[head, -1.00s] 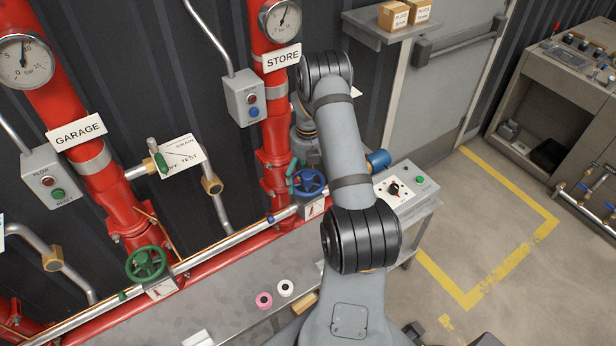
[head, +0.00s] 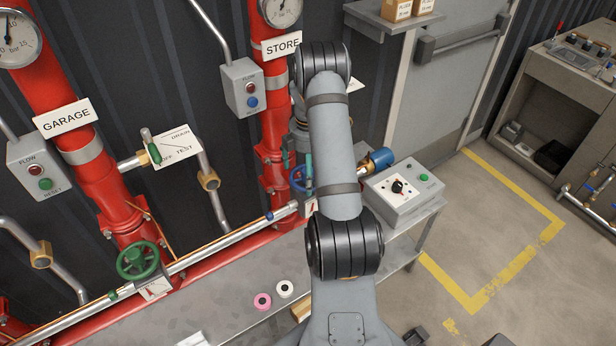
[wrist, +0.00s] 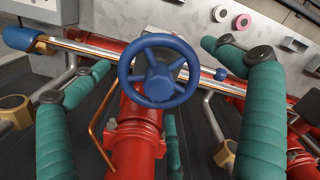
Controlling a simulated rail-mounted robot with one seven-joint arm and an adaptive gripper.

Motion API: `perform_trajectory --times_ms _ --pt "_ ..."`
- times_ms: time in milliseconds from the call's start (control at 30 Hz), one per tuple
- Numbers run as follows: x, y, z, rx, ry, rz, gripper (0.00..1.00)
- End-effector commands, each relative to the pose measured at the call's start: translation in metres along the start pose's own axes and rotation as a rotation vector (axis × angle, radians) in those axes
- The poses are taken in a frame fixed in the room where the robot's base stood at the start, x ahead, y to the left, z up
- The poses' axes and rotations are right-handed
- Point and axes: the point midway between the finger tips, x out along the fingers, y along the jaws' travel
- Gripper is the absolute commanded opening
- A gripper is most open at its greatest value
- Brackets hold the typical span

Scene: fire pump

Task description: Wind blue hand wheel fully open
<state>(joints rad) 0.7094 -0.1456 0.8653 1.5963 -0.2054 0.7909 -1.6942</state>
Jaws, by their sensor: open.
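The blue hand wheel (wrist: 160,72) is in the middle of the wrist view, face on, with its hub and spokes clear. In the head view the blue wheel (head: 296,179) sits at the foot of the STORE riser, partly hidden by my arm and a finger. My gripper (wrist: 155,55) is open, with one teal padded finger on the left and one on the right of the wheel. Gaps show between both fingers and the rim. In the head view my gripper (head: 298,163) is mostly hidden behind my arm, near the wheel.
A green hand wheel (head: 138,260) is on the GARAGE riser. A blue-capped fitting (head: 380,158) and a grey control box (head: 403,193) are right of my arm. A pink roll (head: 262,301) and a white roll (head: 285,289) lie on the bench. A chrome pipe (wrist: 100,50) runs behind the wheel.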

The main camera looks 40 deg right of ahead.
Motion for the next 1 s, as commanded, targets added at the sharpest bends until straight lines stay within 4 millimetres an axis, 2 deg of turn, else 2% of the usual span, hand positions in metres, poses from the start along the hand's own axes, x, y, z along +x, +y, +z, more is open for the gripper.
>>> perform_trajectory --times_ms 100,267,600,733,900,1000 --pt "0.0018 0.0004 0.0 0.131 0.0 0.001 1.0" --pt "0.0017 0.0003 -0.0005 0.232 0.0 0.001 1.0" --pt "0.0027 0.0011 -0.0009 0.791 0.001 0.001 1.0" --pt "0.0003 0.001 -0.0011 0.87 0.0 0.001 1.0" --pt "-0.0006 0.0009 -0.0009 0.874 0.0 0.0 1.0" --pt "-0.0006 0.0009 -0.0009 0.873 0.0 0.0 0.95"
